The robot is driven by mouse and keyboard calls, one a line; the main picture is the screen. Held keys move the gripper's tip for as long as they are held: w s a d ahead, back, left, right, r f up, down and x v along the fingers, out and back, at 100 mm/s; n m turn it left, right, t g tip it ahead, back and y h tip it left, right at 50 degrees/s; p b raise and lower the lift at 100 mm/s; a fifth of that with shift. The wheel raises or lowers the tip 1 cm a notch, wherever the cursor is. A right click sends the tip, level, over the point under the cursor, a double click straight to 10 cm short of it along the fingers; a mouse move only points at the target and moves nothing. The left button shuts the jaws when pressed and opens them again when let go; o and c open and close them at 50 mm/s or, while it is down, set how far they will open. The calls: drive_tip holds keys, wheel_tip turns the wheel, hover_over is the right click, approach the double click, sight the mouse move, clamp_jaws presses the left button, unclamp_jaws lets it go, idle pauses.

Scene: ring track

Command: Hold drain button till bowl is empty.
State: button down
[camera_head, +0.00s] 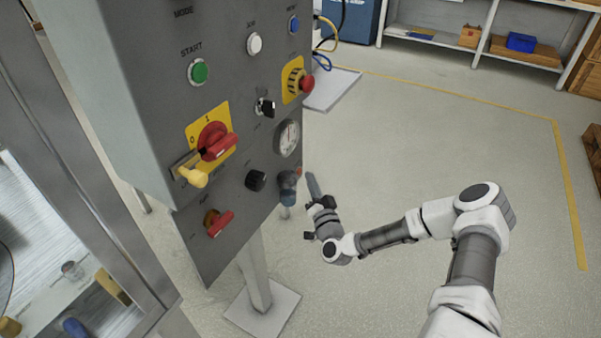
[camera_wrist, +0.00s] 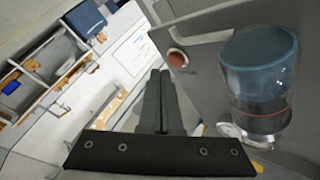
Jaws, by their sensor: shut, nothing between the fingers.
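The bowl is a clear, blue-tinted cup (camera_head: 288,188) low on the right side of the grey control panel; it shows large in the wrist view (camera_wrist: 258,85), with a thin red line around it. I cannot tell how much liquid it holds. A small round red-orange button (camera_wrist: 178,59), which looks like the drain button, sits on a grey surface beside the bowl; its red edge also shows in the head view (camera_head: 299,172). My gripper (camera_head: 311,178) is right of the bowl, fingers together and empty. In the wrist view the fingertips (camera_wrist: 160,74) are left of the button, seemingly apart from it.
The control panel (camera_head: 150,110) carries a red rotary switch (camera_head: 215,142), a red emergency stop (camera_head: 306,84), a gauge (camera_head: 288,139) and a black knob (camera_head: 256,180). A post on a base plate (camera_head: 262,312) supports it. Open floor lies right of my arm; shelves (camera_head: 470,45) stand behind.

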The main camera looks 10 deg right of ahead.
drive_tip(key=shift+w+a, duration=0.1)
drive_tip(key=shift+a, duration=0.05)
idle(0.7)
drive_tip(key=shift+w+a, duration=0.2)
drive_tip(key=shift+w+a+b, duration=0.2)
drive_tip(key=shift+a+b, duration=0.1)
drive_tip(key=shift+a, duration=0.05)
idle(2.3)
drive_tip(key=shift+s+d, duration=0.1)
drive_tip(key=shift+d, duration=0.05)
idle(1.1)
drive_tip(key=shift+s+d, duration=0.4)
drive_tip(key=shift+d, duration=0.15)
drive_tip(key=shift+d, duration=0.1)
drive_tip(key=shift+s+d, duration=0.75)
drive_tip(key=shift+d, duration=0.25)
drive_tip(key=shift+s+d, duration=0.7)
drive_tip(key=shift+d, duration=0.25)
